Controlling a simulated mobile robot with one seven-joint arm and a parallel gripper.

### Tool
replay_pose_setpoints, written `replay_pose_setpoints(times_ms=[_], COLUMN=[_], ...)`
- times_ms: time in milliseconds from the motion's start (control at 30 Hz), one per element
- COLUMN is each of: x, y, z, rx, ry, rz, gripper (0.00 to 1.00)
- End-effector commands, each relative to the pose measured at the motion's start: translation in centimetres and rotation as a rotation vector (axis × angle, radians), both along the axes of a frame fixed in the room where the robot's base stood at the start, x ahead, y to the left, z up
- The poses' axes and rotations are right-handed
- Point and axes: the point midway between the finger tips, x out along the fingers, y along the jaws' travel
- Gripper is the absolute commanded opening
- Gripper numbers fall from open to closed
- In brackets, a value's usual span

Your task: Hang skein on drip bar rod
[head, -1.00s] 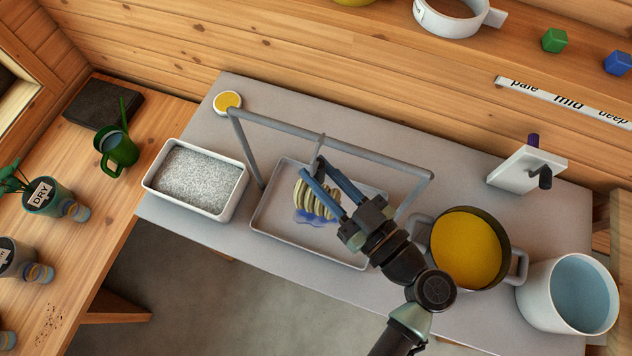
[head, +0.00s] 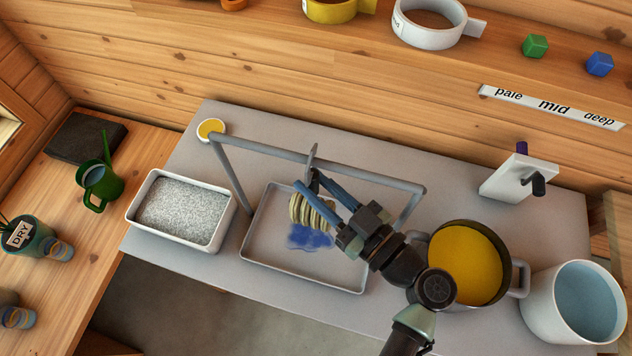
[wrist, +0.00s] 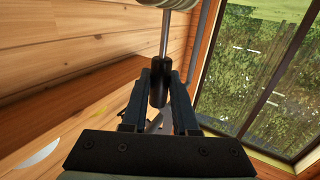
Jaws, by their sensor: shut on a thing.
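The cream skein (head: 309,211) hangs below the drip bar rod (head: 270,152), over the shallow grey tray (head: 262,256). My gripper (head: 313,187) is shut on a dark handle, which the wrist view shows between my fingers (wrist: 158,88). A thin metal shaft (wrist: 165,35) runs from this handle toward a pale, banded thing at the top edge, probably the skein. In the head view a grey hook-like piece (head: 312,154) rises above my fingers and crosses the rod; I cannot tell whether it rests on it. My fingers partly hide the skein.
A blue wet patch (head: 310,238) lies in the tray. A pot of yellow liquid (head: 465,262) and a white bucket (head: 572,303) stand at the right. A bin of grey granules (head: 182,210) stands left. A small white stand (head: 515,178) is at the back right.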

Motion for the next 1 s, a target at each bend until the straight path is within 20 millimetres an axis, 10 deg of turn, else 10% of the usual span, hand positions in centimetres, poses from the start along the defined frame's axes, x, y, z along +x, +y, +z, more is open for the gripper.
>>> replay_pose_setpoints(times_ms=[133, 167, 333, 1000], x=[0.0, 0.0, 0.0, -1.3], y=[0.0, 0.0, 0.0, -1.4], z=[0.1, 0.1, 0.1, -0.2], rx=[0.001, 0.001, 0.0, -0.001], ry=[-0.001, -0.001, 0.0, -0.001], rz=[0.0, 0.0, 0.0, -0.004], gripper=[0.0, 0.31, 0.62, 0.62])
